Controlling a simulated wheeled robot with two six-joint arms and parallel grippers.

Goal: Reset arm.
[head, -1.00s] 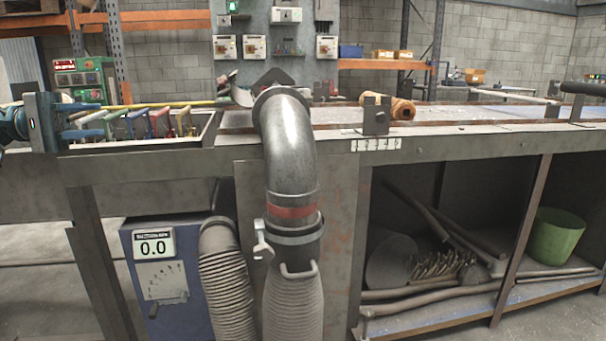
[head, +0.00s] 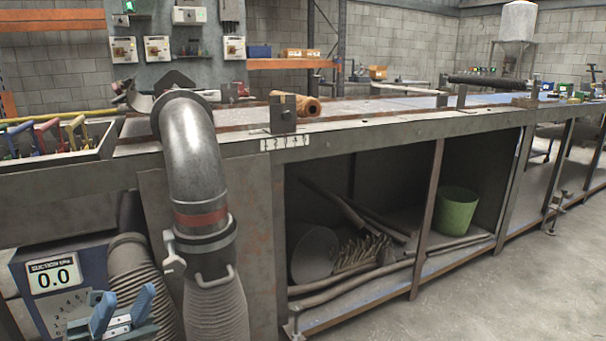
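My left gripper (head: 121,311) shows at the bottom left of the head view, with two blue fingers. The fingers stand apart with a gap between them, and I see nothing held there. It is in front of the blue suction unit (head: 35,260) and the ribbed hose (head: 130,268), low beside the bench. My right gripper is out of view. A brown-orange roll (head: 306,105) lies on the bench top behind a small grey upright bracket (head: 283,112).
A grey duct elbow (head: 190,150) with a red band curves down in front of the bench (head: 395,120). A tray (head: 108,150) of coloured-handled tools is at the left. A green bin (head: 457,210) and pipes sit on the lower shelf. The floor (head: 480,300) at right is clear.

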